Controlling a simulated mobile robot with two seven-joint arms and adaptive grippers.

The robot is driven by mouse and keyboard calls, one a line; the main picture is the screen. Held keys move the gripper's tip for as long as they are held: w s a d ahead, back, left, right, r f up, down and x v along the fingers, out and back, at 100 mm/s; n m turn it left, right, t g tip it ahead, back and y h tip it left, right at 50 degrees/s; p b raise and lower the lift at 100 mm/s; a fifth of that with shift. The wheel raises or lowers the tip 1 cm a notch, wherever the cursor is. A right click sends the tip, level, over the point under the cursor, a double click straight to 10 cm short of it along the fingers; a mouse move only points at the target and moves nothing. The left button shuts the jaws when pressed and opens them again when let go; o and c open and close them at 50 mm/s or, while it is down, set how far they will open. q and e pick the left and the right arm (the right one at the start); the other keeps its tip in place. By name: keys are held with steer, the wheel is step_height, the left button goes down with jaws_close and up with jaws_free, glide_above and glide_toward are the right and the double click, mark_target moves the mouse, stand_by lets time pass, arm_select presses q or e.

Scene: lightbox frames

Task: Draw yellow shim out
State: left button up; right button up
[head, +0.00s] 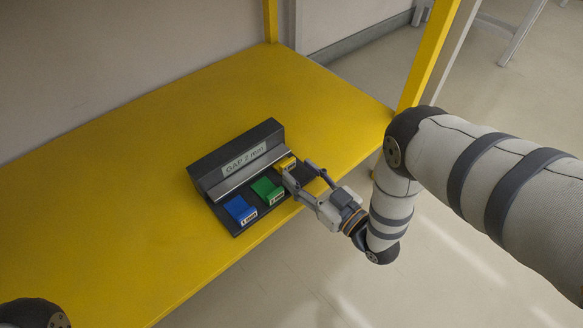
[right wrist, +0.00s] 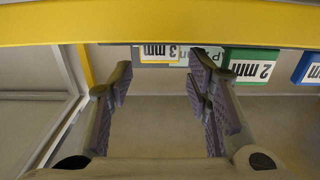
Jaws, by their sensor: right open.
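The yellow shim (head: 287,163) sits at the right end of a dark grey holder (head: 232,157) labelled "GAP 2 mm". In the right wrist view, which is upside down, the yellow shim (right wrist: 160,55) shows its "3 mm" label between the fingertips. My right gripper (head: 304,173) is open just in front of the yellow shim, fingers pointing at it; whether they touch it I cannot tell. The green shim (head: 265,188), labelled 2 mm, and the blue shim (head: 240,209) sit to its left. My left gripper is out of view.
The holder stands on a yellow table (head: 110,190) near its front edge. A yellow post (head: 427,55) rises at the table's right corner, close to my right arm. The table left of the holder is bare. The green shim (right wrist: 252,68) is close beside the right-hand finger in the wrist view.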

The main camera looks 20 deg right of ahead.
mark_target(290, 164)
steer(key=x, duration=0.3)
steer(key=shift+f+b, duration=0.15)
steer(key=shift+b, duration=0.2)
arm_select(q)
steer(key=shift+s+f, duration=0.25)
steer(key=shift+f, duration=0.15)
arm_select(e)
steer(key=shift+w+a, duration=0.15)
steer(key=shift+w, duration=0.25)
